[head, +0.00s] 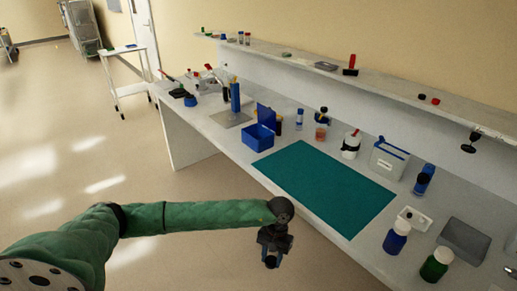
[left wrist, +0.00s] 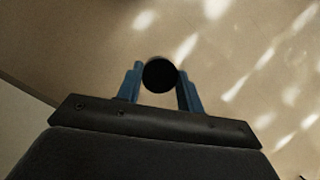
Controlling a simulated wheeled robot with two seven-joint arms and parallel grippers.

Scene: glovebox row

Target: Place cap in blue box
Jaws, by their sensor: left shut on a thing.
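My left gripper (head: 271,259) hangs in front of the bench's front edge, over the floor, short of the blue box. In the left wrist view its blue fingers (left wrist: 160,88) are shut on a round black cap (left wrist: 159,75). The blue box (head: 258,136) stands on the bench with its lid raised at the back, left of the teal mat. Its inside is mostly hidden from this angle. My right gripper is not in view.
The teal mat (head: 324,187) lies bare on the white bench. Bottles with blue (head: 396,237) and green (head: 436,264) bodies stand at the right. A dark bottle (head: 278,125) and a small reddish jar (head: 321,133) stand behind and right of the box. A shelf (head: 397,91) runs above the bench.

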